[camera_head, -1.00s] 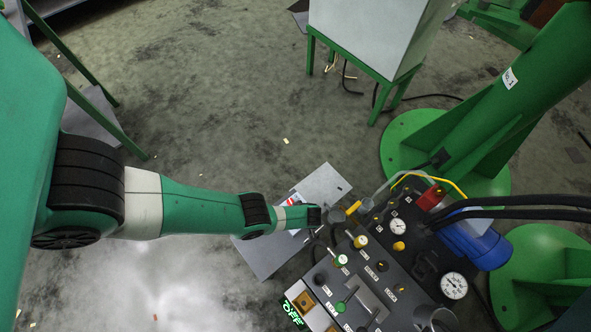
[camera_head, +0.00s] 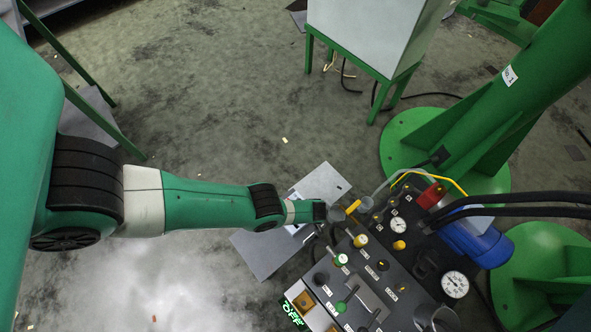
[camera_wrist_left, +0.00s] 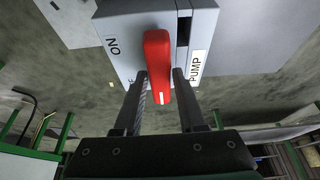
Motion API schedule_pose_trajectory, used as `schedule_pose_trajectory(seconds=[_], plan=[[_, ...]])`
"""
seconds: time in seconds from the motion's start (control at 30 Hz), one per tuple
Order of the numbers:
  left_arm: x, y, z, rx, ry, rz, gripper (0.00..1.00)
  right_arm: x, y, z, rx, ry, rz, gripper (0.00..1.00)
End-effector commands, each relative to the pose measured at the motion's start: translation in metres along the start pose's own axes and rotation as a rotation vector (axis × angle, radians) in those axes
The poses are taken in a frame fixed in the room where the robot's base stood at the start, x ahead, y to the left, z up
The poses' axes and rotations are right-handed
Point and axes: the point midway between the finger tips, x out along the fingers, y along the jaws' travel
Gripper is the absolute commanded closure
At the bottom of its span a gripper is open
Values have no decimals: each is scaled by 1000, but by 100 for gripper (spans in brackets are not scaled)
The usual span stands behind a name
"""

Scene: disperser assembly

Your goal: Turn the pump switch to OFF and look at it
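The pump switch is a red handle (camera_wrist_left: 158,65) on a light grey box (camera_wrist_left: 118,50) in the left wrist view. The box carries the words ON and PUMP (camera_wrist_left: 197,66); a letter F shows beside the left finger. The handle's white-marked end points down in the picture, toward my palm. My left gripper (camera_wrist_left: 160,76) has its two fingers apart on either side of the handle, with a narrow gap visible at the right. In the head view my left gripper (camera_head: 320,211) is at the console's left edge, and the switch is hidden there. My right gripper is not in view.
A dark console (camera_head: 370,268) with knobs, levers and gauges (camera_head: 454,284) stands close to my left gripper. Green lit letters (camera_head: 292,312) appear to read OFF at its lower left. A yellow hose and black hoses (camera_head: 510,212) run behind.

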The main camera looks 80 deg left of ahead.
Motion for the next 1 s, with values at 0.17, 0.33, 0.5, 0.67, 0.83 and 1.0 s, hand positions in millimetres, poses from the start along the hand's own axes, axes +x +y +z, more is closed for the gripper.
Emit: schedule_pose_trajectory(seconds=[0.17, 0.33, 0.5, 0.67, 0.83, 1.0], plan=[[0, 0, 0, 2, 1, 1, 38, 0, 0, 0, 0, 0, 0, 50], [0, 0, 0, 3, 1, 1, 38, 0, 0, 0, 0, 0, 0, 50], [-14, 1, -2, 4, 1, 2, 38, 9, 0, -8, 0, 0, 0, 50], [-52, 1, -4, 6, 1, 3, 38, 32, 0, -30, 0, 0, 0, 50], [-92, 1, -4, 5, 1, 2, 38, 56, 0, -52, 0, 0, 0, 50], [-114, 0, -2, 3, 1, 1, 38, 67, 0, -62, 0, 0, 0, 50]])
